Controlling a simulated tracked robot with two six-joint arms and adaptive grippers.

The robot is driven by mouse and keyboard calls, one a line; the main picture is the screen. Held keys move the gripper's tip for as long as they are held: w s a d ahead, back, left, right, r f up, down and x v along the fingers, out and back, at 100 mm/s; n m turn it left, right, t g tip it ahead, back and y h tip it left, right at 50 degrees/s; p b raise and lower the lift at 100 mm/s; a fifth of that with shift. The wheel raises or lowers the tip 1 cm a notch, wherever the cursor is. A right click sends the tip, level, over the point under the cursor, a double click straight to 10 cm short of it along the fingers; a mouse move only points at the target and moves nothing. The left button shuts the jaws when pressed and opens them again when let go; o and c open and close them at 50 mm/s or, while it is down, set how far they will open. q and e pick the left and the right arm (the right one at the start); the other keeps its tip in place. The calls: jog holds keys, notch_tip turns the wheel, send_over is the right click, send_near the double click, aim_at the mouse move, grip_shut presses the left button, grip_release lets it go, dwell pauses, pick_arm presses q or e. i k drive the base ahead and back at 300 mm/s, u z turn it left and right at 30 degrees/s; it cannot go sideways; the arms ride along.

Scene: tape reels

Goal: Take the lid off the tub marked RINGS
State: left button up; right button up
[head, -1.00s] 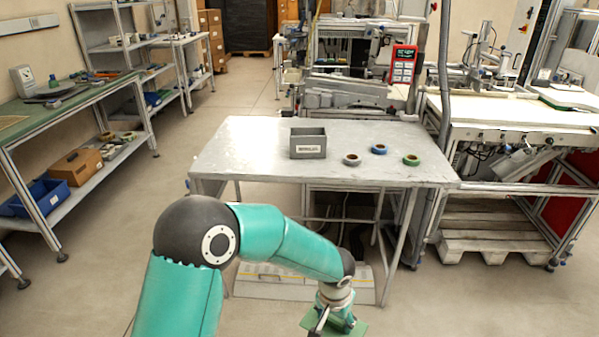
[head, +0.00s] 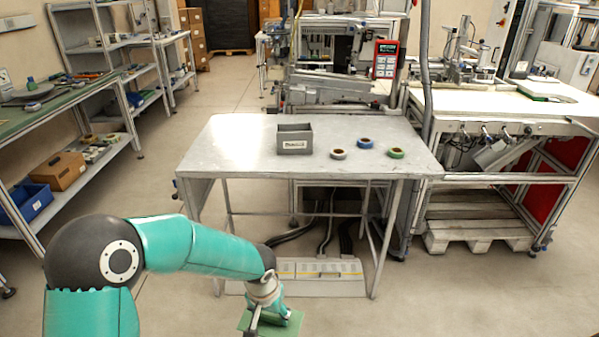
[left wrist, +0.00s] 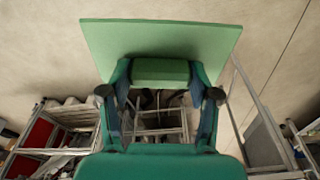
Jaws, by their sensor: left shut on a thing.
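My left gripper (head: 272,312) is low in front of the table, near the bottom edge of the head view. It is shut on the raised grip block (left wrist: 160,72) of a flat green lid (left wrist: 160,36). The lid also shows partly in the head view (head: 286,328), held off the table and apart from any tub. A grey open-topped box (head: 294,140) stands upright on the table with a white label on its front; I cannot read the label. No tub clearly marked RINGS shows. My right gripper is out of view.
The grey table (head: 235,150) is mostly clear. A white reel (head: 338,154), a blue reel (head: 364,143) and a green reel (head: 396,153) lie right of the box. A green-topped bench (head: 52,100) stands at left. Open floor lies between.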

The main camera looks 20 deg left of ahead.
aim_at(292, 139)
jog(key=z, duration=0.05)
jog(key=i, duration=1)
jog(key=u, duration=0.05)
